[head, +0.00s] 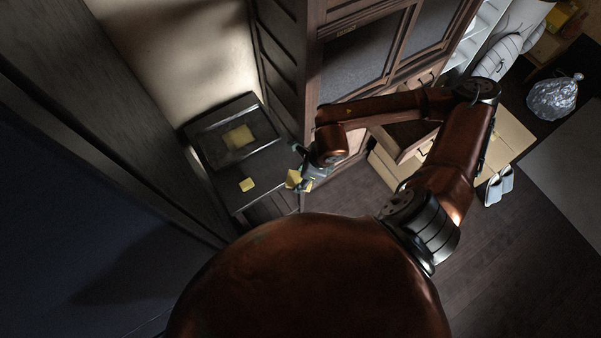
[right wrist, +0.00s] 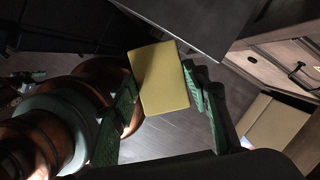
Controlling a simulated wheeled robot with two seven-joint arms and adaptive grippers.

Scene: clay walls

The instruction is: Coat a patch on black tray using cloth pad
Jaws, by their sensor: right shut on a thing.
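The black tray (head: 212,149) lies on a dark low cabinet top (head: 268,166) at the wall in the head view. A yellowish patch (head: 238,137) shows on its surface. A small yellow square (head: 247,184) lies on the cabinet top in front of the tray. My right gripper (head: 302,178) is shut on a yellow cloth pad (head: 293,179), to the right of the cabinet top. In the right wrist view, the flat pad (right wrist: 160,80) sits between the green fingers, apart from the dark surface.
A tall wooden cabinet (head: 285,55) stands right behind the low cabinet. An open drawer (head: 405,140) and a cardboard box (head: 508,135) are beyond my right arm. Slippers (head: 495,186) and a clear bag (head: 554,97) are at the right. The dark floor (head: 500,255) is open at lower right.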

